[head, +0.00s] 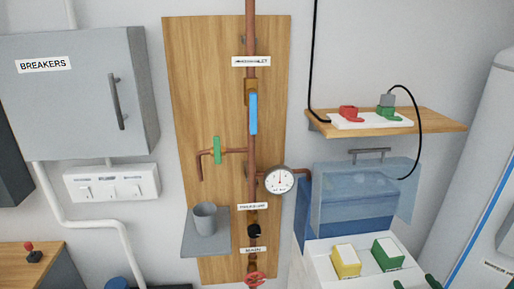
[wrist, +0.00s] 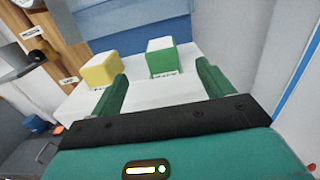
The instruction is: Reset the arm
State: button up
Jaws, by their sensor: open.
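My gripper (wrist: 162,72) is open, with its two green fingers spread and nothing between them, in the wrist view. Its fingertips (head: 415,283) just show at the bottom right of the head view. Beyond the fingers, a yellow block (wrist: 101,71) and a green block (wrist: 163,57) stand on a white surface (wrist: 150,103). The same yellow block (head: 346,262) and green block (head: 387,254) show in the head view, in front of a blue box with a raised clear lid (head: 350,200). The rest of my arm is out of the head view.
A wooden board (head: 187,90) carries copper pipe, valves, a gauge (head: 279,180) and a small shelf with a grey cup (head: 205,219). A wooden shelf (head: 445,122) holds red and green plugs with a black cable. A grey breaker cabinet (head: 75,95) is left; a tall pale tank (head: 482,170) is right.

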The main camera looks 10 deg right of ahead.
jog(key=w+a+r+n+g+y, duration=0.1)
jog(key=w+a+n+y, duration=0.1)
jog(key=a+n+y, duration=0.1)
jog(key=w+a+r+n+g+y, duration=0.1)
jog(key=w+a+r+n+y, duration=0.1)
jog(key=a, duration=0.4)
jog(key=w+a+r+n+g+y, duration=0.1)
jog(key=w+a+r+n+y, duration=0.1)
jog(key=a+n+y, duration=0.1)
jog(key=shift+w+a+n+y, duration=0.25)
jog(key=shift+a+n+y, duration=0.05)
jog(key=shift+a+n, duration=0.55)
jog(key=s+a+r+n+g+h, duration=0.1)
jog(key=s+a+r+n+g, duration=0.15)
jog(key=a+n+g, duration=0.55)
jog(key=s+a+r+n+g, duration=0.2)
jog(key=s+a+n+g, duration=0.15)
jog(key=a+n, duration=0.85)
notch_tip(320, 180, up, 8)
jog(key=s+a+n+t+h, duration=0.2)
jog(key=n+h, duration=0.3)
jog(key=n, duration=0.2)
jog(key=shift+f+h, duration=0.2)
jog(key=shift+h, duration=0.2)
